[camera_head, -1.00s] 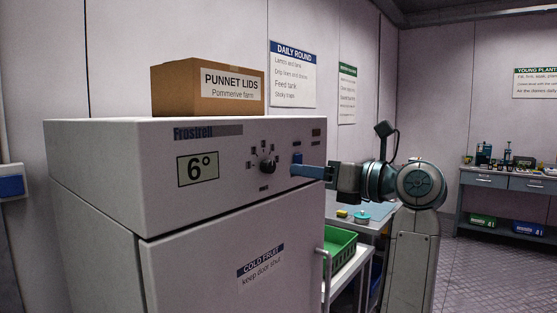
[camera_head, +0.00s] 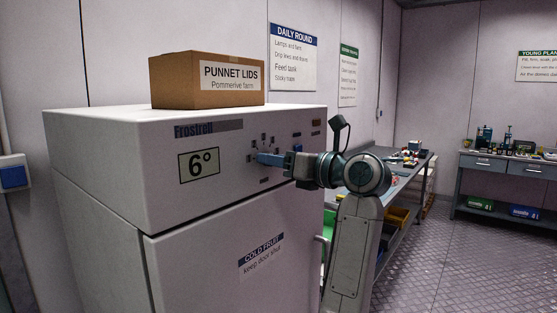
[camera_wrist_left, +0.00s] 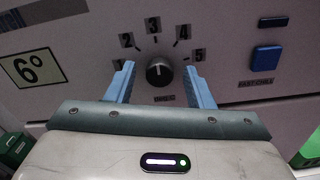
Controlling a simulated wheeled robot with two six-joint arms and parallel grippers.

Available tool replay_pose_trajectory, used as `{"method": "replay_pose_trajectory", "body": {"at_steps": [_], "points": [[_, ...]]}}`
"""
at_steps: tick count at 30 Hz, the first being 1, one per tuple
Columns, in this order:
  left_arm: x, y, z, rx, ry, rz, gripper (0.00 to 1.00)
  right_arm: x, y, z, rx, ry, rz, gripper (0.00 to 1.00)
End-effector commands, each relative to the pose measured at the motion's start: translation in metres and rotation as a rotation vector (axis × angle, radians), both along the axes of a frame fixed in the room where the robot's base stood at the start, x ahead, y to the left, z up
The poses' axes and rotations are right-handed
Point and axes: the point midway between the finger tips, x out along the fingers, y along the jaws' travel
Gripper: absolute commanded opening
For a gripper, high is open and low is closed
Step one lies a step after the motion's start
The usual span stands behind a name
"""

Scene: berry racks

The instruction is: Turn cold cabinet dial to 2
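The white cold cabinet (camera_head: 200,250) fills the left of the head view, its display (camera_head: 199,166) reading 6°. In the left wrist view its round dark dial (camera_wrist_left: 160,71) sits below an arc of numbers 1 to 5. The dial's pale pointer mark looks to be towards 3. The number 2 (camera_wrist_left: 126,39) is up and left of the dial. My left gripper (camera_head: 259,158) is in front of the dial and hides it in the head view. In the wrist view its blue fingers (camera_wrist_left: 160,78) are open, one on each side of the dial, with gaps visible. My right gripper is not in view.
A blue switch (camera_wrist_left: 265,58) is right of the dial. A cardboard box (camera_head: 205,82) labelled Punnet Lids stands on the cabinet top. A workbench (camera_head: 420,165) with small items runs behind my arm. Open floor (camera_head: 450,265) lies at the right.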

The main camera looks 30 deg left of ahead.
Motion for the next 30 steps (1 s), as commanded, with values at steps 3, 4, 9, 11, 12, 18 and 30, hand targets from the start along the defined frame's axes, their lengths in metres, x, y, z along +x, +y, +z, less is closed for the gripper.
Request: {"method": "replay_pose_trajectory", "body": {"at_steps": [3,4,9,11,12,18,30], "points": [[0.000,0.000,0.000,0.000,0.000,0.000,0.25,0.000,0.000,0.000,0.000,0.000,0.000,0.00],[0.000,0.000,0.000,0.000,0.000,0.000,0.19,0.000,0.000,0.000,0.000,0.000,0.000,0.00],[0.000,0.000,0.000,0.000,0.000,0.000,0.04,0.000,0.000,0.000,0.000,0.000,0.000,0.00],[0.000,0.000,0.000,0.000,-0.003,0.000,0.04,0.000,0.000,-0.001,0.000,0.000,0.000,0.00],[0.000,0.000,0.000,0.000,-0.005,0.000,0.04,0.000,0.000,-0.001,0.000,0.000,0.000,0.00],[0.000,0.000,-0.002,-0.004,-0.047,0.000,0.04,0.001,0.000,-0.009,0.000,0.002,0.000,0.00],[0.000,0.000,-0.004,-0.019,-0.242,0.000,0.04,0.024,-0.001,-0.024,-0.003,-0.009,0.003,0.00]]}}
